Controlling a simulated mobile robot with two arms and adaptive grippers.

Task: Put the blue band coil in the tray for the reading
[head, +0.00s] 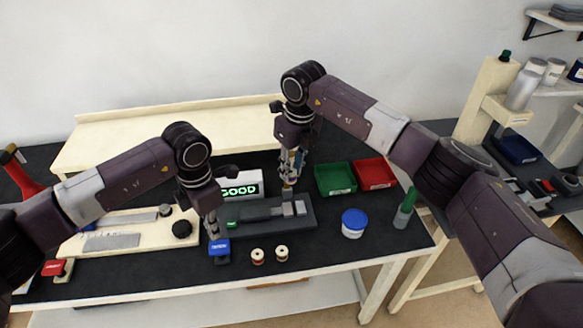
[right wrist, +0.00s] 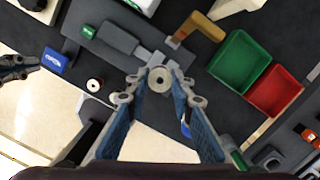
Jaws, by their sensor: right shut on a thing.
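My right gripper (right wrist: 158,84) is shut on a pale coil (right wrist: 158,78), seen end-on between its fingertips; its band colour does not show. In the head view my right gripper (head: 288,180) is above the back of the dark grey measuring fixture (head: 305,222). The display (head: 239,190) behind it reads GOOD in green. A green tray (head: 335,178) and a red tray (head: 376,173) stand to the right, both looking empty. A red-banded coil (head: 257,257) and another pale coil (head: 281,252) stand in front of the fixture. My left gripper (head: 214,232) is by the blue labelled block (head: 219,250); its jaw opening is unclear.
A white tub with a blue lid (head: 354,223) and a green-topped bottle (head: 403,212) stand at the right of the table. A tan bracket (right wrist: 200,32) rises by the fixture near the green tray. A pale board with tools (head: 110,241) lies at left.

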